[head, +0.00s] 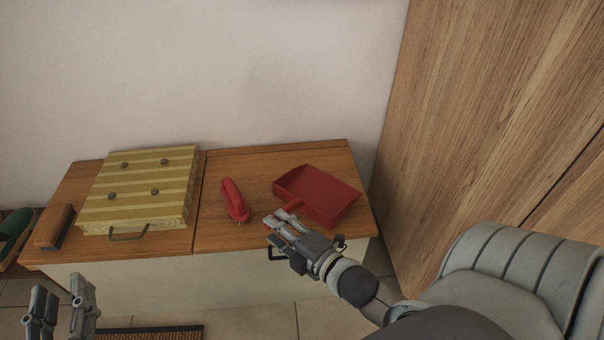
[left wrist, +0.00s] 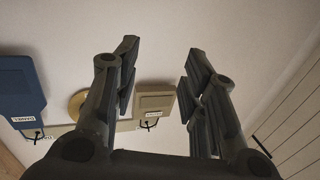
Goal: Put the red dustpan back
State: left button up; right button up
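The red dustpan (head: 322,194) lies on the right part of the wooden cabinet top, its open tray toward the wall and its handle toward me. My right gripper (head: 278,219) is at the dustpan's handle, with its fingers over the handle's near end. I cannot tell whether the fingers are closed on it. My left gripper (head: 61,306) is low at the left, in front of the cabinet, open and empty. Its spread fingers also show in the left wrist view (left wrist: 158,85), with nothing between them.
A red brush (head: 235,199) lies left of the dustpan. A yellow striped box (head: 139,190) and a wooden brush (head: 54,227) are further left. A wooden panel (head: 470,130) rises at right. The left wrist view shows labelled blue (left wrist: 20,95) and beige (left wrist: 155,101) items with hooks.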

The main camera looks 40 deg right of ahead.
jog(key=a+p+v, duration=0.1)
jog(key=p+v, duration=0.1)
jog(key=v, duration=0.6)
pick_arm(q)
notch_tip(320, 180, down, 8)
jog(key=s+a+g+y, duration=0.1)
jog(key=s+a+g, duration=0.1)
jog(key=g, duration=0.3)
jog(key=shift+s, duration=0.45)
pick_arm(e)
jog(key=w+a+r+m+g, duration=0.1)
jog(key=w+a+r+m, duration=0.1)
jog(key=a+m, duration=0.2)
jog(key=w+a+r+m+g+y, duration=0.1)
jog(key=w+a+r+m+g, duration=0.1)
jog(key=m, duration=0.9)
jog(key=w+a+r, duration=0.1)
jog(key=a, duration=0.1)
jog(key=shift+a+r+m, duration=0.25)
jog(key=shift+a+m, duration=0.05)
jog(key=shift+a, duration=0.1)
pick_arm(q)
jog(key=shift+f+y, duration=0.1)
jog(key=shift+y, duration=0.2)
pick_arm(e)
jog(key=shift+f, duration=0.1)
